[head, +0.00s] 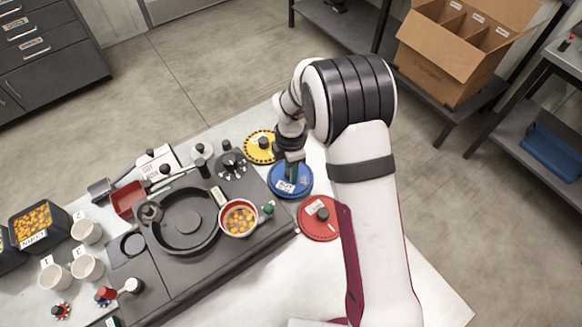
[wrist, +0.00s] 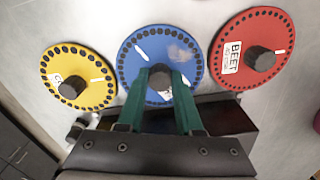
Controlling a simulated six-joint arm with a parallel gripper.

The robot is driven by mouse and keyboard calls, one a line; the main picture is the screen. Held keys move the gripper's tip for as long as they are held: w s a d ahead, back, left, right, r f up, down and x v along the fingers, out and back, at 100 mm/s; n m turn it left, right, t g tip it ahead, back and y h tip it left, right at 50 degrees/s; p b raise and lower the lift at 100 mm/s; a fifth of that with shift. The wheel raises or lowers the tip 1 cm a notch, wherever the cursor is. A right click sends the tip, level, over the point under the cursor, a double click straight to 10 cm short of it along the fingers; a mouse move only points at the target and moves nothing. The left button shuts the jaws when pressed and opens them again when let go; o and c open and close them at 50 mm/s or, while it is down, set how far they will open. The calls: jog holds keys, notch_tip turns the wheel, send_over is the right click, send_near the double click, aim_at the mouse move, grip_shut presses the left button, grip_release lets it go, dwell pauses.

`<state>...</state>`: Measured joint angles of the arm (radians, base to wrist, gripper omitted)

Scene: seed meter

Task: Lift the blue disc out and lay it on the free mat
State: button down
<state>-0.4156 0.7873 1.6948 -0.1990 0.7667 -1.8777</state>
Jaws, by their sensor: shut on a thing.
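The blue disc (head: 283,190) is in the row between the yellow disc and the red disc, right of the dark machine. It also shows in the wrist view (wrist: 136,60), face up with a ring of small holes. My gripper (head: 292,163) is over it. In the wrist view, its green fingers (wrist: 161,78) are shut on the dark knob at the disc's middle. The fingers hide part of the disc's label. No free mat shows clearly; whatever is under the blue disc is hidden, and I cannot tell whether the disc touches it.
The yellow disc (wrist: 61,68) and red disc (wrist: 264,36) flank the blue one closely. The dark machine (head: 205,262) has a round well (head: 187,218) with no coloured disc in it. A red-rimmed bowl of orange seeds (head: 240,220) stands beside the well. The table's front right is clear.

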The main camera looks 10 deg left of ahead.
jog(key=shift+f, duration=0.5)
jog(key=shift+c, duration=1.2)
grip_release()
jog(key=shift+r, duration=3)
